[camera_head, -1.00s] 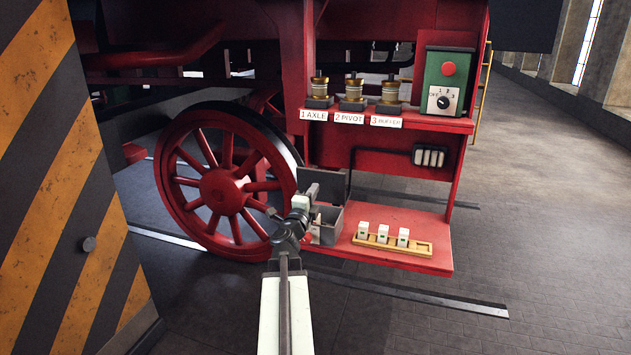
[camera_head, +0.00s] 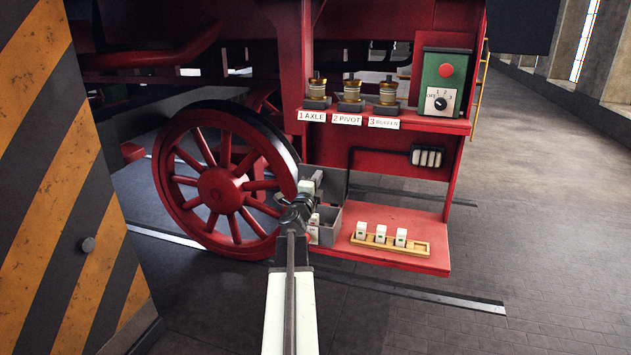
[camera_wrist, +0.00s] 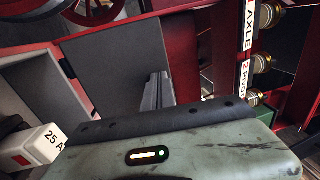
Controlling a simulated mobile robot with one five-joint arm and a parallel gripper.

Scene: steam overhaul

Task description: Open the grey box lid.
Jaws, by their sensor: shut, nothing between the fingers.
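The grey box (camera_head: 327,228) sits at the left end of the red lower shelf, beside the spoked wheel. Its lid (camera_head: 331,183) stands up at the back, so the box is open. In the wrist view the lid (camera_wrist: 118,62) is a dark grey panel, with a lighter box wall (camera_wrist: 38,88) to its left. My gripper (camera_head: 315,178) is above the box, in front of the raised lid, and partly hides both. In the wrist view my gripper's fingers (camera_wrist: 156,90) are closed together, empty, in front of the lid. I cannot tell whether they touch it.
A white fuse marked 25 A (camera_wrist: 38,146) is close to my wrist at left. A wooden tray (camera_head: 416,248) with three white fuses lies right of the box. Above are three brass oilers (camera_head: 351,90) and a green control box (camera_head: 444,80). The red wheel (camera_head: 222,190) is close left.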

